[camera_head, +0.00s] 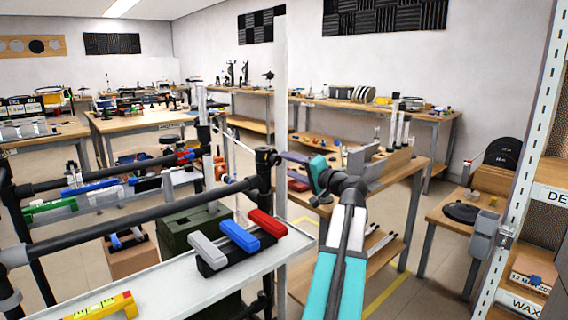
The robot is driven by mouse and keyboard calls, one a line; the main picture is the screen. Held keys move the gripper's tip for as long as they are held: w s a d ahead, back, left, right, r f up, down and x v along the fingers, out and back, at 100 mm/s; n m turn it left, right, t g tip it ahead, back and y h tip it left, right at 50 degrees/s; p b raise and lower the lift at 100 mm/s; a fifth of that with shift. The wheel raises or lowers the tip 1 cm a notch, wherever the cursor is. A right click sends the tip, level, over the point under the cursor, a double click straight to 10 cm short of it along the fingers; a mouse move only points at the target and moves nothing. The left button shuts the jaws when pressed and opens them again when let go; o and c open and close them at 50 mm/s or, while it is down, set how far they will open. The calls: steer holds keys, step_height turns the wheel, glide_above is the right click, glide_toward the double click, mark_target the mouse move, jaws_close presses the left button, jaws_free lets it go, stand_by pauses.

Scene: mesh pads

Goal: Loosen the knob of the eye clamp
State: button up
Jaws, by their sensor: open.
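A black clamp-like fitting (264,158), which looks like the eye clamp, sits at the top of a black upright post near the middle of the view. A thin pale rod meets it from the upper left. Its knob seems to be on the right side, but it is too small to make out clearly. My turquoise and grey arm comes up from the bottom.
A white shelf (165,290) in front carries grey, blue and red handled blocks (238,236) and a yellow level (103,306). A black rail (130,222) crosses left of the post. A tall white upright (281,80) stands behind the fitting. A wooden workbench (395,172) stands right.

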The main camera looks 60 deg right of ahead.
steer(key=v, duration=0.8)
steer(key=shift+p, duration=0.45)
steer(key=shift+s, duration=0.15)
